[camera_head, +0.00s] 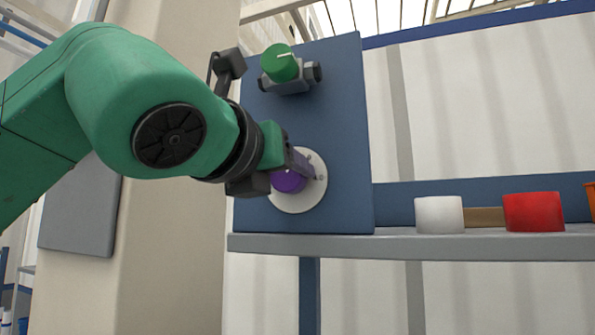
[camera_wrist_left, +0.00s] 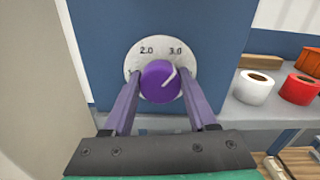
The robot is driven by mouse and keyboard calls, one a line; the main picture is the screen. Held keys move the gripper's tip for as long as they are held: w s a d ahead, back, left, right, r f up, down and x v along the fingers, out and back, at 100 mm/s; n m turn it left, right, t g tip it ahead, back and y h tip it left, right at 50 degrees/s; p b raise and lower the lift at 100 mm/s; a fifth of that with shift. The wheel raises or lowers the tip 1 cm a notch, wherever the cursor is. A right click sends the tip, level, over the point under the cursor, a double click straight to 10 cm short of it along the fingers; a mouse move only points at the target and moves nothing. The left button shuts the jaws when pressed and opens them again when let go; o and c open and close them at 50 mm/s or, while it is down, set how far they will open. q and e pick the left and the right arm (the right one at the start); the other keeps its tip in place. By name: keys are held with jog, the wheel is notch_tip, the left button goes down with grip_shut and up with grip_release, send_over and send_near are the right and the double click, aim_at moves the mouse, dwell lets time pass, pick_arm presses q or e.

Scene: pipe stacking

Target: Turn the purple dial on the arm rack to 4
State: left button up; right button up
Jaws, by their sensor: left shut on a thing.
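The purple dial (camera_head: 288,182) sits on a round white plate (camera_head: 312,192) low on the blue panel (camera_head: 345,130). My left gripper (camera_head: 293,170) reaches it from the left and is shut on it. In the left wrist view the purple dial (camera_wrist_left: 156,88) lies between the two fingers. Its white pointer line slants up and right, towards the 3.0 mark. The 2.0 and 3.0 marks show on the plate; the fingers cover parts of its lower sides, and no 4 mark is readable. My right gripper is in neither view.
A green knob (camera_head: 281,64) on a grey mount sits higher on the panel. A grey shelf (camera_head: 400,246) runs right from below the panel, with a white roll (camera_head: 439,215) and a red roll (camera_head: 533,212). A beige column (camera_head: 175,260) stands at left.

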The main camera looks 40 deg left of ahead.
pick_arm(q)
jog(key=m, duration=0.5)
jog(key=shift+d+p, duration=0.1)
jog(key=shift+p, duration=0.2)
jog(key=m, duration=0.4)
jog(key=shift+f+m+p, duration=0.1)
jog(key=shift+m+p, duration=0.2)
jog(key=shift+m, duration=0.5)
jog(key=o, duration=1.4)
jog(key=shift+w, duration=0.15)
jog(key=shift+c, duration=0.2)
jog(key=b+v, duration=0.3)
jog(key=v, duration=1.1)
jog(key=shift+s+b, duration=0.25)
jog(key=shift+b, duration=0.1)
